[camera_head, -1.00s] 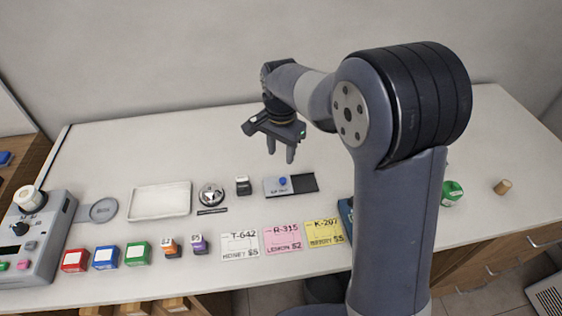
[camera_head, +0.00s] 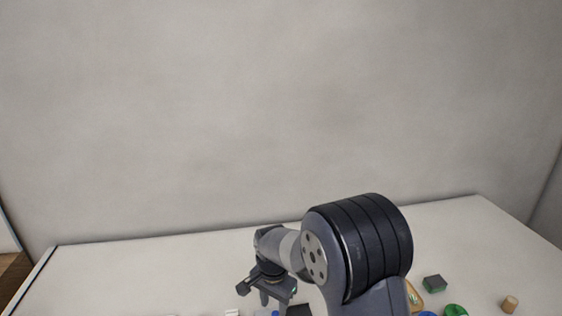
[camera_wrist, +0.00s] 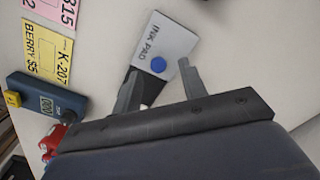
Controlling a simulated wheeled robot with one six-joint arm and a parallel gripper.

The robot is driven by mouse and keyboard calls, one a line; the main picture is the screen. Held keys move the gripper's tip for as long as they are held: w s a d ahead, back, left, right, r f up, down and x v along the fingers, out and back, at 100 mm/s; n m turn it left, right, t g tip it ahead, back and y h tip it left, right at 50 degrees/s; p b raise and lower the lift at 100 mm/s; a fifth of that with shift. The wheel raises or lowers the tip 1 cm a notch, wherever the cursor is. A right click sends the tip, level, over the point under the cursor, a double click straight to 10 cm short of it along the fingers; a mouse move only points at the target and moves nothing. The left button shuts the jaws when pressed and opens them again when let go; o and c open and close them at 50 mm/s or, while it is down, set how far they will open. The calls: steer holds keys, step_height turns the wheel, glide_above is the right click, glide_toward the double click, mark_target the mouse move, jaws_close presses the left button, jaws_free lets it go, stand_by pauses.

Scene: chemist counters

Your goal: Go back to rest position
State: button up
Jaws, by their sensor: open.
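My gripper (camera_head: 274,296) hangs from my bent arm above the white counter (camera_head: 150,265) in the head view. In the wrist view my gripper (camera_wrist: 160,85) shows two grey fingers spread apart with nothing between them. Beyond the fingertips lies a grey ink pad (camera_wrist: 163,38) with a blue knob (camera_wrist: 158,65) on it. The ink pad is below the fingers and its near part is partly hidden by the left finger. The fingers do not appear to hold anything.
In the wrist view, a yellow card (camera_wrist: 46,52), a pink card (camera_wrist: 58,10) and a dark blue device (camera_wrist: 45,98) lie at the left. In the head view, a green-black block (camera_head: 435,284) and a cork (camera_head: 510,304) stand at right. A bare wall rises behind.

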step_height(320, 180, down, 2)
steer(key=shift+f, duration=0.1)
steer(key=d, duration=0.2)
steer(key=d+p, duration=0.1)
steer(key=shift+w+d, duration=0.35)
steer(key=shift+d, duration=0.05)
steer(key=shift+w+d+f, duration=0.15)
steer(key=shift+d, duration=0.55)
